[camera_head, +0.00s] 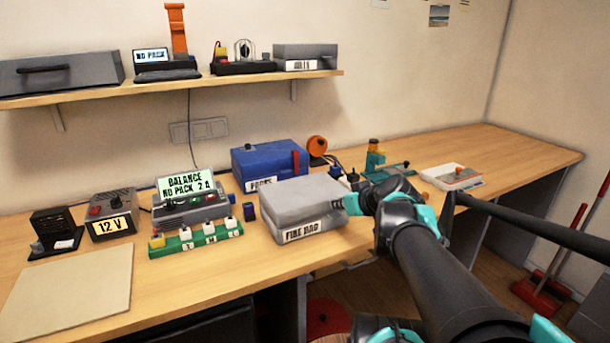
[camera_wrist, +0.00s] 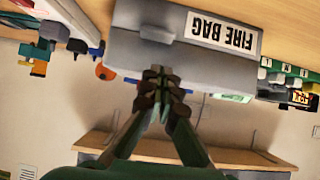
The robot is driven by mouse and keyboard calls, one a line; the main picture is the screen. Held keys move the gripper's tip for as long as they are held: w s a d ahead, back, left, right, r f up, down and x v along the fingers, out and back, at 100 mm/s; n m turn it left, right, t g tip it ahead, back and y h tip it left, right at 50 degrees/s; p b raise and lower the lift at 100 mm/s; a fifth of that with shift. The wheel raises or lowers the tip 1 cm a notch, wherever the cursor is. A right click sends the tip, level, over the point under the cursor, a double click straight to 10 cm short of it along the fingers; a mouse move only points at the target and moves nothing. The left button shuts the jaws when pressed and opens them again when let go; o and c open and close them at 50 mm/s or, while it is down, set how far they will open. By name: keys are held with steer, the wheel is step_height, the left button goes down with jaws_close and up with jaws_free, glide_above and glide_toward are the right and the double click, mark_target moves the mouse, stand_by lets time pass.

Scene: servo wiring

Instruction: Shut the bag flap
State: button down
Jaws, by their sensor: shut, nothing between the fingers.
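The grey fire bag (camera_head: 292,212) sits on the bench, its label facing the front edge. Its grey flap (camera_head: 300,190) lies over the top and looks flat; I cannot tell whether a small gap is left at the seam. My gripper (camera_head: 342,204) is at the bag's right side, its fingers shut and empty, partly hidden by my arm. The wrist view shows the bag (camera_wrist: 205,70) upside down, with my gripper's fingertips (camera_wrist: 160,75) together in front of its grey face. Whether they touch it is unclear.
A blue box (camera_head: 268,163) stands close behind the bag. A green strip with knobs (camera_head: 196,241) and the balance charger (camera_head: 190,207) are to its left. A white tray (camera_head: 451,177) is farther right. The bench beyond the tray is clear.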

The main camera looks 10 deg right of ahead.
steer(key=shift+s+d+f, duration=0.1)
steer(key=shift+s+f, duration=0.1)
steer(key=shift+f, duration=0.8)
steer(key=shift+s+d+f, duration=0.1)
steer(key=shift+s+f, duration=0.15)
steer(key=shift+f, duration=0.8)
steer(key=shift+s+f, duration=0.2)
steer(key=shift+f, duration=0.8)
